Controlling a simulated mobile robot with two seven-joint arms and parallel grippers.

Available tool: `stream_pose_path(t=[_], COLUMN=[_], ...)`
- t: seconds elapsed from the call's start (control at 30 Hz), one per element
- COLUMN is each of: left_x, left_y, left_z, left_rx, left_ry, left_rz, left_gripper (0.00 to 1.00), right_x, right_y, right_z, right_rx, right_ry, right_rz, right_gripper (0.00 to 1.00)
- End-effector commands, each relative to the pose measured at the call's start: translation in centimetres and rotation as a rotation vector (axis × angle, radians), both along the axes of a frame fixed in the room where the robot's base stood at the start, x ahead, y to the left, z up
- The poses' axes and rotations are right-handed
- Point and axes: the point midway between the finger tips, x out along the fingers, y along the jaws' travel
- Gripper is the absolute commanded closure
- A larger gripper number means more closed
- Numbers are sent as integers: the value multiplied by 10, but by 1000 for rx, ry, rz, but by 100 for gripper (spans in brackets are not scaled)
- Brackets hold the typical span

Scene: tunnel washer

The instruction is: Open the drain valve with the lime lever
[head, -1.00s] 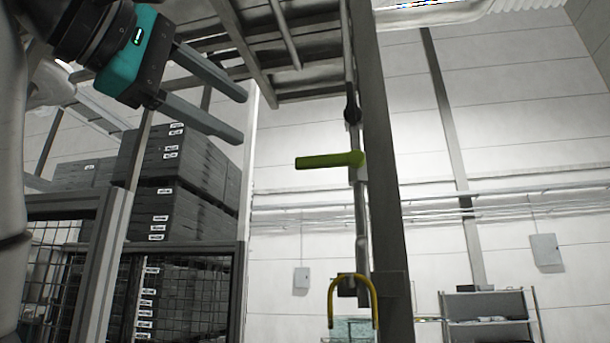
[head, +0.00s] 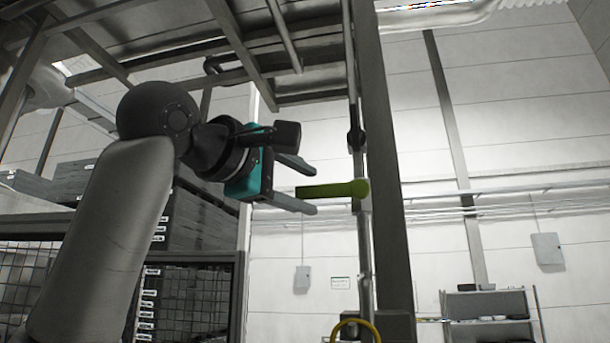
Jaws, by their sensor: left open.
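The lime lever (head: 335,189) sticks out level to the left from a thin vertical pipe (head: 364,250) beside a grey post. My left gripper (head: 315,191) is open, with its fingers pointing right toward the lever. One finger shows above the lever's free end and the other below it. I cannot tell whether the fingers touch the lever. My right gripper is not in view.
A thick grey post (head: 388,180) stands just right of the pipe. A yellow curved handle (head: 355,327) is below. Overhead is a metal frame (head: 320,97). Mesh fencing (head: 187,300) and stacked grey crates (head: 195,225) are at left.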

Motion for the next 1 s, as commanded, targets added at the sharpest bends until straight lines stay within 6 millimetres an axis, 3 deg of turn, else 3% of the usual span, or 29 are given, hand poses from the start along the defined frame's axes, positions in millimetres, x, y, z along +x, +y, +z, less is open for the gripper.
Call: stream_pose_path(t=[0.37,0.87,1.0], left_x=[6,5,5], left_y=[-4,-4,-4], left_z=[-1,0,0], left_rx=[0,0,1], left_ry=[0,0,-1], left_rz=[0,0,0], left_gripper=[43,98,100], right_x=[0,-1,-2], right_y=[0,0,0], right_z=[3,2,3], right_rx=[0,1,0], right_ry=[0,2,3], right_rz=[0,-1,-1], right_gripper=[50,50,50])
